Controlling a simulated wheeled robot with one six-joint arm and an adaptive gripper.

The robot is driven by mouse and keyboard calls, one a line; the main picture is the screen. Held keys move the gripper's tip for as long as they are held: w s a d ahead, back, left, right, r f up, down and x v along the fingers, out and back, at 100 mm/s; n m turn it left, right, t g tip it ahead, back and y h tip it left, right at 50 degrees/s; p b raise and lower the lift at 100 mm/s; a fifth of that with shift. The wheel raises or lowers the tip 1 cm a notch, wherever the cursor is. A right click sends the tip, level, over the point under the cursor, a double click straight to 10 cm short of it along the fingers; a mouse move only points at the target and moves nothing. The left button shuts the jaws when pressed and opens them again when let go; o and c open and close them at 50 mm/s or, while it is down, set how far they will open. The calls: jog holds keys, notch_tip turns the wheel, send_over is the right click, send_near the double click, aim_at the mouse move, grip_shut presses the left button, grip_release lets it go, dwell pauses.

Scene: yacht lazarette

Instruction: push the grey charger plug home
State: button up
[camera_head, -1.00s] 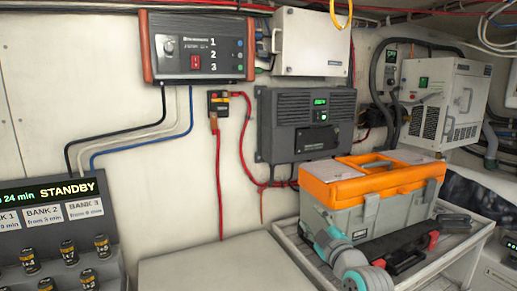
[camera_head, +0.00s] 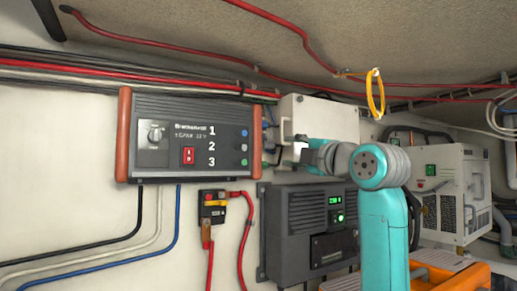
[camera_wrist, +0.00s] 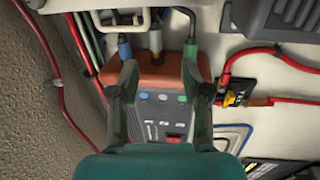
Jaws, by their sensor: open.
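The charger (camera_head: 185,138) is a dark box with red-brown end caps on the wall, marked 1, 2 and 3 beside blue, grey and green dots. In the wrist view its end cap (camera_wrist: 160,72) takes three plugs in a row: blue (camera_wrist: 124,47), grey (camera_wrist: 155,40) in the middle, green (camera_wrist: 190,50). A brass-coloured band shows at the grey plug's lower end, unlike the other two. My gripper (camera_wrist: 158,72) is open and empty, its fingers spread either side of the grey plug's line. Contact with the plugs cannot be told. In the head view my arm partly hides this area.
A pale box (camera_head: 315,118) stands right of the plugs, and a dark unit with a green display (camera_head: 310,225) is below. A red-and-black switch (camera_head: 213,207) with red cables is under the charger. A yellow loop (camera_head: 376,95) hangs from above.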

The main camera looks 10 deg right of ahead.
aim_at(270, 145)
jog(key=x, duration=1.1)
jog(key=shift+r, duration=0.35)
grip_shut()
